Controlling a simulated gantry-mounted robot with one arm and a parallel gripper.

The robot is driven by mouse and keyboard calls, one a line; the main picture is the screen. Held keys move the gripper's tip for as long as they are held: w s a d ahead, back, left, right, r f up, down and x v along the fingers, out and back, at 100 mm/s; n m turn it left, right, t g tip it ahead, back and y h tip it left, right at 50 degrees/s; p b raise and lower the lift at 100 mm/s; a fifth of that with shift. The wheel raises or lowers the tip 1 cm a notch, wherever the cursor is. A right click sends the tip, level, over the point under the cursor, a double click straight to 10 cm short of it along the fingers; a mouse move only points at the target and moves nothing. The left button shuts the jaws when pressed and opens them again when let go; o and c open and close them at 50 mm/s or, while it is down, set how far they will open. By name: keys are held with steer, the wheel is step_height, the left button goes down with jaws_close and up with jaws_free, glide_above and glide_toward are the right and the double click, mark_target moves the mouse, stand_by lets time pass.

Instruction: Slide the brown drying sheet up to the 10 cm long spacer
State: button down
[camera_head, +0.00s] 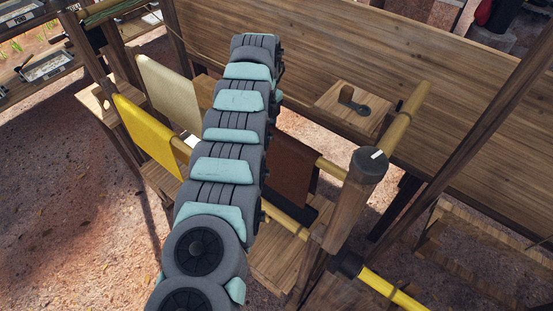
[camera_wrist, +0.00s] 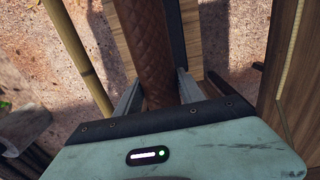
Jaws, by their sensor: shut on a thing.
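The brown drying sheet (camera_head: 290,170) hangs from a pale pole (camera_head: 332,168) right of my arm in the head view; its left part is hidden by the arm. In the wrist view the sheet (camera_wrist: 145,45) is seen from above, brown with a quilted pattern. My gripper (camera_wrist: 159,92) has one finger on each side of the sheet and is shut on it. My gripper is hidden behind my arm in the head view. I cannot tell which piece is the 10 cm spacer; a small white piece (camera_head: 190,141) shows beside the yellow sheet (camera_head: 147,133).
A cream sheet (camera_head: 170,92) hangs left of my arm, behind the yellow one. A wooden post (camera_head: 348,205) stands right of the brown sheet. A long plank wall (camera_head: 330,55) runs behind. A bamboo pole (camera_wrist: 70,50) runs left of the sheet in the wrist view.

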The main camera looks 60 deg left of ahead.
steer(key=shift+f+p, duration=0.2)
steer(key=shift+p, duration=0.35)
stand_by(0.4)
steer(key=c, duration=0.6)
jaws_free()
steer(key=shift+c, duration=0.2)
steer(key=shift+r, duration=0.1)
step_height(320, 180, up, 11)
steer(key=p, duration=0.3)
steer(key=shift+p, duration=0.4)
steer(key=shift+f, duration=0.2)
